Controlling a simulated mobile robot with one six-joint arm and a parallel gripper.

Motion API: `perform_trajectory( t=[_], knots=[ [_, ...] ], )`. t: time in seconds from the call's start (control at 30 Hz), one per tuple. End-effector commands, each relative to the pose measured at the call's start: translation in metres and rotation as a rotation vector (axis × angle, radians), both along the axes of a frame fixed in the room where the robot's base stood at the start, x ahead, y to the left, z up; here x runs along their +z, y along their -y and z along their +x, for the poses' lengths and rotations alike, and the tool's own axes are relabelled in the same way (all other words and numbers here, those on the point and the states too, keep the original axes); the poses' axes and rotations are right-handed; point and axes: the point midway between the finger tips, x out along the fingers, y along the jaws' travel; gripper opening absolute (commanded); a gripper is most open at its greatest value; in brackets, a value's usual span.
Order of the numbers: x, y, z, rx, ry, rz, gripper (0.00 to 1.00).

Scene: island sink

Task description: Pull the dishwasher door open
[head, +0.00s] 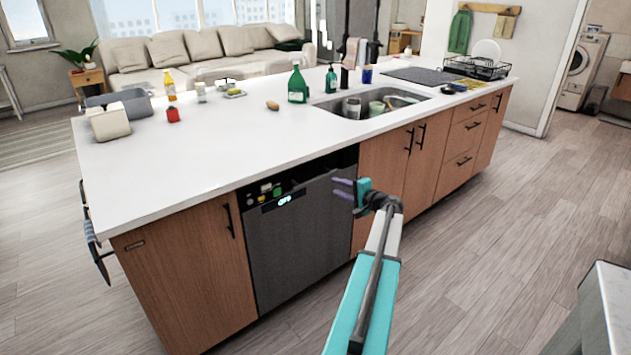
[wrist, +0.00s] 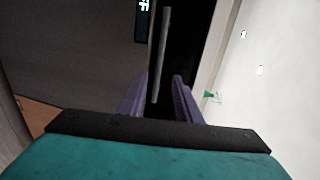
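The dishwasher (head: 298,240) has a dark grey door set in the wooden island, with a black control strip and lit display (head: 284,200) along its top. The door looks upright and closed; I cannot rule out a slight gap. My gripper (head: 343,188) is in front of the door's upper right part, its two purple fingers apart and pointing at it. In the wrist view, a grey bar (wrist: 162,55), seemingly the handle, crosses a black recess ahead of the open fingers. Its near end shows between the fingertips; I cannot tell whether they touch it. The grey door (wrist: 75,60) fills the left.
The white countertop (head: 190,150) overhangs above the dishwasher and shows at the right in the wrist view. Wooden cabinets with black handles flank it, left (head: 185,270) and right (head: 382,170). The wooden floor (head: 470,240) before the island is open. A grey-topped piece (head: 612,290) stands at lower right.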

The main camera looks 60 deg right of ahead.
Motion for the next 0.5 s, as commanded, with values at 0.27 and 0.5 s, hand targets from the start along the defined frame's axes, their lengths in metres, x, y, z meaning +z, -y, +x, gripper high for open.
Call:
perform_trajectory(
  t=[0.27, 0.5],
  knots=[
    [-0.002, 0.004, 0.012, 0.002, -0.001, 0.001, 0.31],
    [-0.008, 0.013, 0.039, 0.003, -0.001, 0.001, 0.31]
  ],
)
